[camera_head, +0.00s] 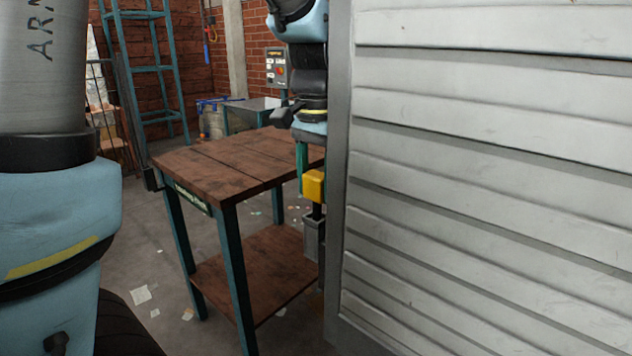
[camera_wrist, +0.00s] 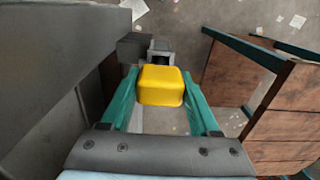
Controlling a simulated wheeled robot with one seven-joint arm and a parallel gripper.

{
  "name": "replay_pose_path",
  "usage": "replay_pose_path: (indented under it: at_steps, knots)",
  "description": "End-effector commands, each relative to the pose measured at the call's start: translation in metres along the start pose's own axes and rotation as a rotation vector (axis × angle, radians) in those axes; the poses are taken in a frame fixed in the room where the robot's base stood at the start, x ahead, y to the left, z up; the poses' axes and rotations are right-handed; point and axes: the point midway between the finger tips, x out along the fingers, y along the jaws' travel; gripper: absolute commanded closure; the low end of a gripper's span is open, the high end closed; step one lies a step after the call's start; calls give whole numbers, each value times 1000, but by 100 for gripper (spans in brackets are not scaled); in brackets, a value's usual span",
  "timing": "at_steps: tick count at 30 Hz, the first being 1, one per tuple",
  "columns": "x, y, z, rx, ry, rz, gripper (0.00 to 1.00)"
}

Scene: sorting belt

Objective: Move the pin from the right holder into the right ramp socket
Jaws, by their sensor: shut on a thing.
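My gripper (camera_head: 304,172) points down beside the louvred grey panel, its teal fingers shut on the yellow head of the pin (camera_head: 313,187). In the wrist view the yellow head (camera_wrist: 160,86) sits between the two fingers. A dark shaft runs down from the head, upright, to a small grey open-topped socket (camera_head: 313,238) at the panel's edge. The shaft's lower end meets the socket's mouth; I cannot tell how deep it sits. The wrist view shows a grey fitting (camera_wrist: 160,48) just beyond the head. I cannot tell whether this is the holder or the ramp socket.
The large grey louvred panel (camera_head: 480,150) fills the right side, close to my gripper. A wooden table (camera_head: 225,165) with teal legs and a lower shelf stands to the left. Paper scraps (camera_head: 141,294) lie on the floor. A teal rack (camera_head: 150,70) stands behind.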

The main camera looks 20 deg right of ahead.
Motion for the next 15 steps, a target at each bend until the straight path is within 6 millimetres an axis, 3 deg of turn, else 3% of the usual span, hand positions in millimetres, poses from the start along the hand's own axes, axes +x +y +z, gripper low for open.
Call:
replay_pose_path:
  at_steps: [15]
  knots:
    - [21, 0, 0, 0, 0, 0, 100]
